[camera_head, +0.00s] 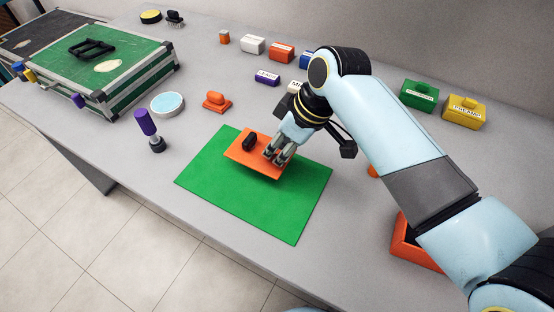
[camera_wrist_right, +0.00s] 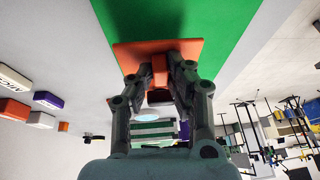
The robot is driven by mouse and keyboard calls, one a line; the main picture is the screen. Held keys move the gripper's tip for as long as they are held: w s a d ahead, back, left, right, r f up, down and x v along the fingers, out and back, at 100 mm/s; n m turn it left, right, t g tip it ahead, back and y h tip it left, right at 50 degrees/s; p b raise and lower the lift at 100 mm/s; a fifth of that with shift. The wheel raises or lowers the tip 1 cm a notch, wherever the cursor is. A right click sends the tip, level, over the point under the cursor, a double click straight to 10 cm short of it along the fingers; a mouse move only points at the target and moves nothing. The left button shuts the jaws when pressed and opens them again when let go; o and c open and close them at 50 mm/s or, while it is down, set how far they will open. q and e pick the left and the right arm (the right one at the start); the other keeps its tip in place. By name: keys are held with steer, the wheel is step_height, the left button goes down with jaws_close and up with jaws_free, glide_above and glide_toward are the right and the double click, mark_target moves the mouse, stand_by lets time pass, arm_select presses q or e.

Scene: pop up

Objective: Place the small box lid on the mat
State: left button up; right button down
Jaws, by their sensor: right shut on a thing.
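The small box lid (camera_head: 262,170) is a flat orange plate over the far part of the green mat (camera_head: 250,211). A black upright piece (camera_head: 249,142) shows on its left part. My right gripper (camera_head: 275,158) is shut on the lid from above. In the right wrist view, its fingers (camera_wrist_right: 159,80) close around an orange part of the lid (camera_wrist_right: 130,53), with the green mat (camera_wrist_right: 180,18) beyond. I cannot tell whether the lid touches the mat or hangs just above it. My left gripper is not in view.
An orange open box (camera_head: 403,246) stands at the right, partly behind my arm. A green case (camera_head: 110,65), a purple-handled tool (camera_head: 147,124), a round blue-topped dish (camera_head: 167,104) and an orange object (camera_head: 216,102) stand left of the mat. Several labelled blocks line the back. The mat's near part is clear.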

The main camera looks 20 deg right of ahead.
steer(key=shift+w+a+f, duration=0.1)
steer(key=shift+a+f, duration=0.05)
steer(key=shift+f, duration=1.95)
steer(key=c, duration=1.3)
jaws_free()
steer(key=shift+f, duration=0.1)
steer(key=shift+o, duration=0.2)
steer(key=p+v, duration=0.1)
steer(key=v, duration=1.1)
